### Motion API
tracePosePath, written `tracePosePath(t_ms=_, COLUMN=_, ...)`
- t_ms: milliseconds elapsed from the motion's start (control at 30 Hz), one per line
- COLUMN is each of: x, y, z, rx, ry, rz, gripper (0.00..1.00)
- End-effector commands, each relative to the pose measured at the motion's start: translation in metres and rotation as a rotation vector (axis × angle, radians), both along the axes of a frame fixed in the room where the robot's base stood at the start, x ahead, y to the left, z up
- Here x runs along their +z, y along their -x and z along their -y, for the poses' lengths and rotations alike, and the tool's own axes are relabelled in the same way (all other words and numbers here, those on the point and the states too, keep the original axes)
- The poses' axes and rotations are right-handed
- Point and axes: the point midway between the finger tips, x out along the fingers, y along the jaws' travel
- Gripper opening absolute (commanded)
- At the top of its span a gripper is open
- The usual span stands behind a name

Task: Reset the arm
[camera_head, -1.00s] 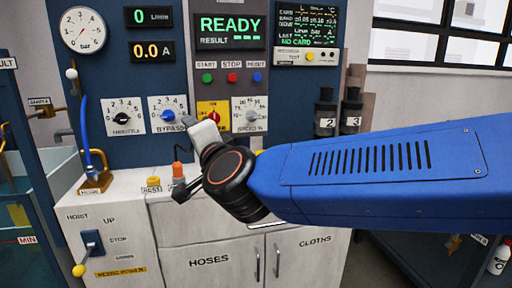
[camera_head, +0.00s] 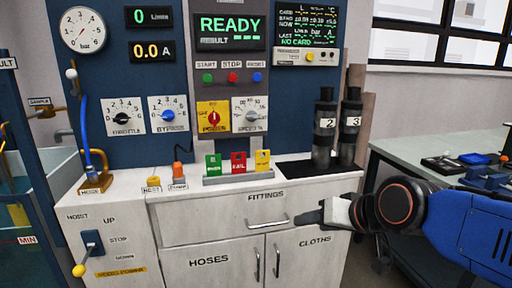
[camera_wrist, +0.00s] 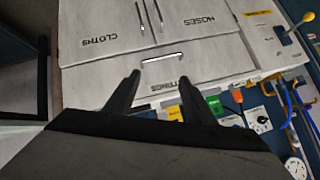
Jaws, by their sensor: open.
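My gripper (camera_head: 310,218) is at the right of the head view, in front of the white cabinet (camera_head: 215,228), near the right end of the FITTINGS drawer handle. In the wrist view my gripper (camera_wrist: 128,92) shows two dark fingers spread apart with nothing between them. The drawer handle (camera_wrist: 162,57) lies beyond the fingertips there, and the drawer is shut. My blue arm reaches in from the lower right of the head view.
A blue panel holds a gauge (camera_head: 83,31), knobs and a READY display (camera_head: 229,30). Green, red and yellow cards (camera_head: 238,162) stand in a rack on the counter. Two dark cylinders marked 2 (camera_head: 324,123) and 3 (camera_head: 350,122) stand behind. A workbench (camera_head: 445,150) is at right.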

Motion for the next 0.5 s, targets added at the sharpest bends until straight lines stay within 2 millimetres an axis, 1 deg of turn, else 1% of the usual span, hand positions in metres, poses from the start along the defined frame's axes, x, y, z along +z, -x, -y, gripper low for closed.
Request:
tracePosePath(t_ms=33, x=-0.012, y=0.011, z=0.020, rx=-0.013, ry=0.047, rz=-0.030, gripper=0.50)
tracePosePath(t_ms=100, x=-0.030, y=0.029, z=0.044, rx=-0.022, ry=0.115, rz=-0.081, gripper=0.50)
tracePosePath(t_ms=200, x=-0.055, y=0.056, z=0.078, rx=-0.039, ry=0.208, rz=-0.159, gripper=0.50)
tracePosePath(t_ms=300, x=-0.074, y=0.084, z=0.107, rx=-0.058, ry=0.285, rz=-0.236, gripper=0.50)
tracePosePath(t_ms=400, x=-0.088, y=0.106, z=0.128, rx=-0.074, ry=0.341, rz=-0.298, gripper=0.50)
tracePosePath(t_ms=500, x=-0.096, y=0.121, z=0.141, rx=-0.085, ry=0.375, rz=-0.341, gripper=0.50)
